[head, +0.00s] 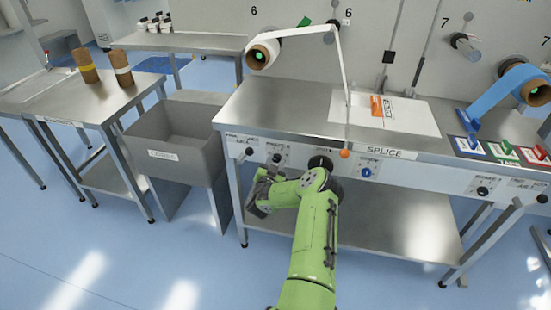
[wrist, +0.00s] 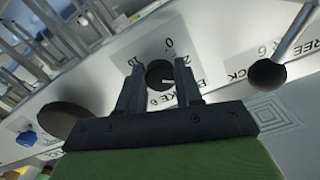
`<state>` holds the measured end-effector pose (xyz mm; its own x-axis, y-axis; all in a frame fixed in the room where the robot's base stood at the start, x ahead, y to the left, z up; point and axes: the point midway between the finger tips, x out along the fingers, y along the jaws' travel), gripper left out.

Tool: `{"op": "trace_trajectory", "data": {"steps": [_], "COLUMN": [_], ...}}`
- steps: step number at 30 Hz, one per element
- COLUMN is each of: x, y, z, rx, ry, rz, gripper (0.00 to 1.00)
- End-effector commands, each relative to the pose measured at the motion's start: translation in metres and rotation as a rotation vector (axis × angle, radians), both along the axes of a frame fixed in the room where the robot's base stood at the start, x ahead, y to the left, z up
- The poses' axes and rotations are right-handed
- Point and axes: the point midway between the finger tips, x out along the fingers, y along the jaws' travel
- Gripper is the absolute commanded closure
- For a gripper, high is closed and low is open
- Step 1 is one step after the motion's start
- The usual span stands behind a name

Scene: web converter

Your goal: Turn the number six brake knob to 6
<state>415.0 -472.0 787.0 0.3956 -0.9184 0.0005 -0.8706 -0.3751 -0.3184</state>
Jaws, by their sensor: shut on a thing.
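The number six brake knob (wrist: 159,73) is a small round black knob on the white front panel. In the wrist view it sits between the two fingers of my gripper (wrist: 160,84), which is shut on it. A pale mark on the knob points right in that view, toward the right finger. The dial print shows 0, 2 and 10, and BRAKE 6 appears upside down. The fingers hide other dial numbers, so the exact setting cannot be read. In the head view my gripper (head: 270,172) is at the panel, just below the knob (head: 277,158).
A black ball-ended lever (wrist: 268,74) marked FREE and LOCK is beside the knob. A large black disc (wrist: 62,119) and a blue knob (wrist: 26,138) are on the other side. A lever with an orange ball (head: 345,154) hangs before the table edge. A grey bin (head: 175,150) stands left.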

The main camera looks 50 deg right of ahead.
Motion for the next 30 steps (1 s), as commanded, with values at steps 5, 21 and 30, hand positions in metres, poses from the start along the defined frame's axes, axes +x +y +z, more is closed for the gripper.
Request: {"op": "trace_trajectory", "data": {"steps": [5,21,30], "x": [0.0006,0.0018,0.002], "y": [0.001,0.0017,0.0015], "z": [0.001,-0.0001,0.0002], "rx": [0.068,0.272,0.385], "ry": [-0.149,-0.622,-0.883], "rz": [0.001,0.001,0.0], "gripper": [0.96,0.96,0.96]}}
